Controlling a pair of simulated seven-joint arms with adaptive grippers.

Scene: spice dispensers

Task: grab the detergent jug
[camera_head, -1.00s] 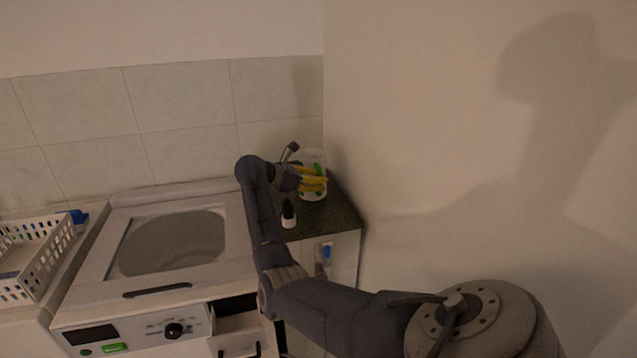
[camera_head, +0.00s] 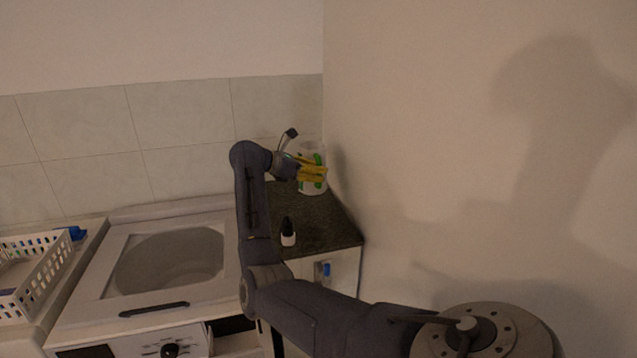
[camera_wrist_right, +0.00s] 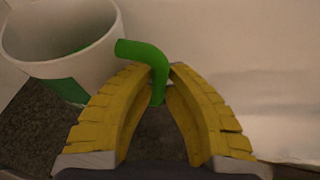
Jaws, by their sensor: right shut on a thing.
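The detergent jug (camera_head: 312,184) is white with green markings and stands out at the back right, over the dark counter by the wall corner. In the right wrist view its white body (camera_wrist_right: 88,62) is at upper left, and its green handle (camera_wrist_right: 152,58) runs between my fingertips. My right gripper (camera_head: 322,170), with yellow fingers, is shut on this handle; it also shows in the wrist view (camera_wrist_right: 163,85). The fingers partly hide the jug in the head view. I cannot tell for sure whether its base touches the counter. My left gripper is not in view.
A small white bottle with a black cap (camera_head: 288,233) stands on the dark counter (camera_head: 325,228), in front of the jug. A plain wall (camera_head: 430,150) bounds the right side.

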